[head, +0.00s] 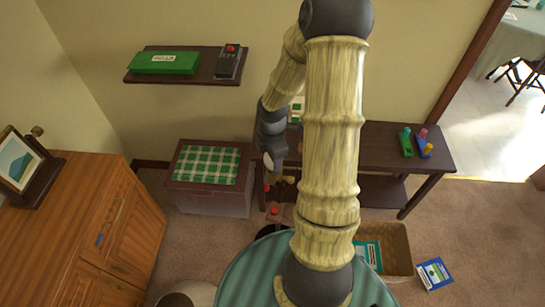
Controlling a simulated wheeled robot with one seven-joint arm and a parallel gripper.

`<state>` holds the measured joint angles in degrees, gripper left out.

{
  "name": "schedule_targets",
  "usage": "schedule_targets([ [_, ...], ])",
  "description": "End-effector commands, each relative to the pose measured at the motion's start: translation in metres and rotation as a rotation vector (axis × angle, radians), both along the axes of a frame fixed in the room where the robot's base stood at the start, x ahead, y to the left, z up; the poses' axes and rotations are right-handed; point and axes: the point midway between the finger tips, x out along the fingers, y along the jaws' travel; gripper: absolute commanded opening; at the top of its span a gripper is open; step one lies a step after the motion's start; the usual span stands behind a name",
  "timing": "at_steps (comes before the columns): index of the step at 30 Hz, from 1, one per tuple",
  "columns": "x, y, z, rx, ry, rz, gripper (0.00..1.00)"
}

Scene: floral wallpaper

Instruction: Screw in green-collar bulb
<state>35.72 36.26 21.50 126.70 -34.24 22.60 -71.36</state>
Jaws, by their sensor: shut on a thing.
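My gripper (270,172) hangs low in the middle of the head view, in front of the dark side table and to the right of the chest. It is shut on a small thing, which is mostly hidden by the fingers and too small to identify. A yellowish and dark bit shows just beside the fingertips. Below stands a small red-topped thing (275,211) over a dark round base (270,232), partly hidden by my body. I cannot make out a green collar or a bulb socket. My arm covers much of the middle.
A chest with a green checked top (207,165) stands left of my gripper. A dark table (385,150) behind carries colored peg toys (424,147). A wall shelf (205,78) holds a green box. A wooden cabinet (90,215) is at left, a basket (395,245) at right.

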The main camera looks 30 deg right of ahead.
Motion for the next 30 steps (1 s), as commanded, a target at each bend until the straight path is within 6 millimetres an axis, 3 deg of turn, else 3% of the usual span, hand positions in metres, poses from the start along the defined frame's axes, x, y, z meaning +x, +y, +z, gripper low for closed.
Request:
schedule_targets([
  [10, 0.000, 0.000, 0.000, -0.002, 0.001, -0.602, 0.18],
  [11, 0.000, 0.000, 0.000, -0.002, 0.001, -0.589, 0.55],
  [14, 0.000, 0.000, 0.000, -0.001, 0.000, -0.583, 0.75],
  [24, 0.000, 0.000, 0.001, 0.000, 0.000, -0.579, 0.75],
  [30, 0.001, -0.001, 0.019, 0.000, -0.005, -0.580, 0.75],
])
